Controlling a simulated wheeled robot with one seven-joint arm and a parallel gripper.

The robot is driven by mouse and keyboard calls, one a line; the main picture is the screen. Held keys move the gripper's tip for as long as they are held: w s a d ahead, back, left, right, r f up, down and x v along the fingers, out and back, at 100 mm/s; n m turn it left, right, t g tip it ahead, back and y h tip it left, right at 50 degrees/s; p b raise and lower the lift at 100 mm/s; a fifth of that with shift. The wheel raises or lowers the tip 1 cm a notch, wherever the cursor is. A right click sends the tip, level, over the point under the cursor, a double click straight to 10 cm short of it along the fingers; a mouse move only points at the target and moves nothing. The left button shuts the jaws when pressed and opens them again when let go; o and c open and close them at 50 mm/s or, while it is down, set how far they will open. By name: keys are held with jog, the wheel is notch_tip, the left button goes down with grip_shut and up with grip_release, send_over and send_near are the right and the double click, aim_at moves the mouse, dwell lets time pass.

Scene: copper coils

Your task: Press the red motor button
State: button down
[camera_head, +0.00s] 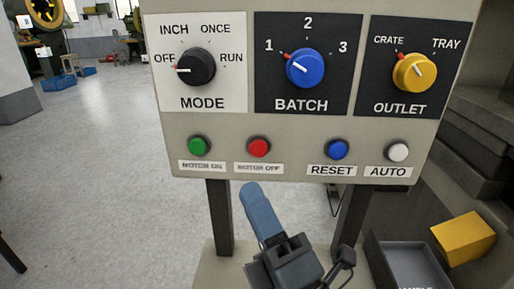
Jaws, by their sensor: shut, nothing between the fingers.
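The red button (258,147) sits in the lower row of the grey control panel (300,120), above a label that reads MOTOR OFF. My gripper (250,190) is shut and empty, its blue-grey fingers pointing up. In the picture its tip shows just below the panel's lower edge, under the red button and slightly left of it. The tip appears apart from the button; the exact depth gap is hard to tell.
A green button (199,146), a blue button (337,150) and a white button (398,152) share the row. Above are the MODE knob (195,67), pointing at OFF, the BATCH knob (305,67) and the OUTLET knob (414,72). A grey tray (380,262) and yellow block (463,238) stand lower right.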

aim_at(258, 148)
jog(key=shift+w+d+p, duration=0.15)
jog(key=shift+w+p, duration=1.15)
jog(key=shift+w, duration=2.85)
jog(key=shift+w, duration=0.1)
jog(key=shift+w, duration=0.3)
jog(key=shift+w, duration=0.5)
jog(key=shift+s, duration=0.95)
